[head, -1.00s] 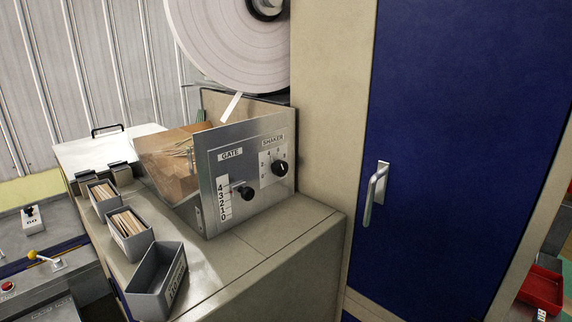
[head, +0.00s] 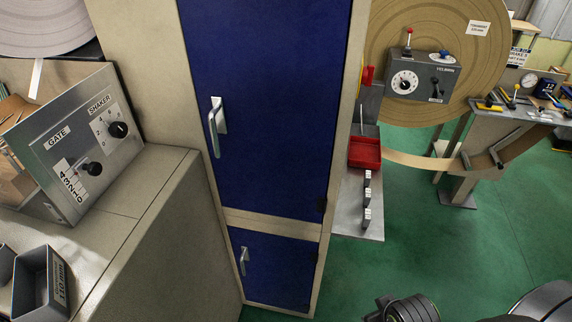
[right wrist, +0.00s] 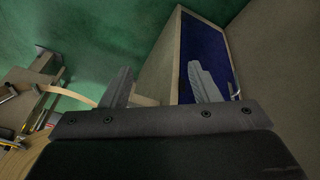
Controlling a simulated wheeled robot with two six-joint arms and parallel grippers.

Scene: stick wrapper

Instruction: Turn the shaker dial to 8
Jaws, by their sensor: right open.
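The shaker dial (head: 118,129) is a black round knob on the grey metal panel (head: 50,140) at the left of the head view. Small numbers surround it under a SHAKER label; its exact setting is too small to read. The black GATE knob (head: 93,168) with its number scale is on the same panel, lower left. My right gripper (right wrist: 160,85) is open and empty in the right wrist view, with the blue cabinet and green floor beyond its fingers. Part of my arm shows at the bottom of the head view, far from the dial. My left gripper is not in view.
A tall cabinet with blue doors (head: 270,110) and metal handles stands right of the panel's beige housing (head: 150,240). A grey bin (head: 42,285) sits at lower left. A red tray (head: 365,152) and a large brown roll (head: 390,40) stand further right. The green floor (head: 420,240) is open.

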